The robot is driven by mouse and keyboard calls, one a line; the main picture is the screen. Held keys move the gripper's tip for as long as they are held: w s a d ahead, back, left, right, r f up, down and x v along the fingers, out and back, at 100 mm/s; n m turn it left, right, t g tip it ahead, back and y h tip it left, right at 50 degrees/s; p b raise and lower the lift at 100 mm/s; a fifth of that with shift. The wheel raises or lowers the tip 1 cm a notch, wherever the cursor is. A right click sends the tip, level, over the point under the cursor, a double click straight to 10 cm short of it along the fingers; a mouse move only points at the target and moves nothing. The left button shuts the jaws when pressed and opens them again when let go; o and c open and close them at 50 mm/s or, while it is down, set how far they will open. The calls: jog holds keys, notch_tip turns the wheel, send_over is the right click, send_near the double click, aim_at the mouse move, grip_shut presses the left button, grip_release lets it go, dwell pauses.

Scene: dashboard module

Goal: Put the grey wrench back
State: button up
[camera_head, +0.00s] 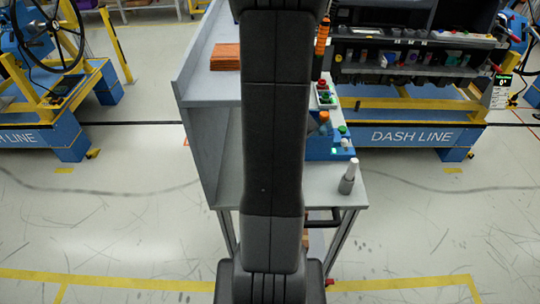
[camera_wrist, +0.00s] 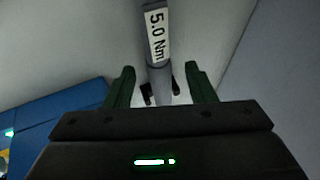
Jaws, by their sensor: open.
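In the wrist view a grey wrench (camera_wrist: 157,32) with a white "5.0 Nm" label runs from the top edge down to the gap between my fingers. Its lower end has dark parts near the fingers. My gripper (camera_wrist: 159,69) is open, with one green finger on each side of the wrench and a visible gap to both. I cannot tell how deep the wrench sits between them. In the head view my arm hides the gripper and the middle of the grey bench (camera_head: 343,194).
A grey upright tool (camera_head: 347,180) stands on the bench's right front part. A blue box (camera_head: 328,145) with buttons, an orange-handled tool (camera_head: 322,37) and an orange stack (camera_head: 225,57) are farther back. A grey side panel (camera_head: 196,50) bounds the bench's left.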

jog(key=v, duration=1)
jog(key=shift+s+r, duration=0.3)
jog(key=shift+d, duration=0.15)
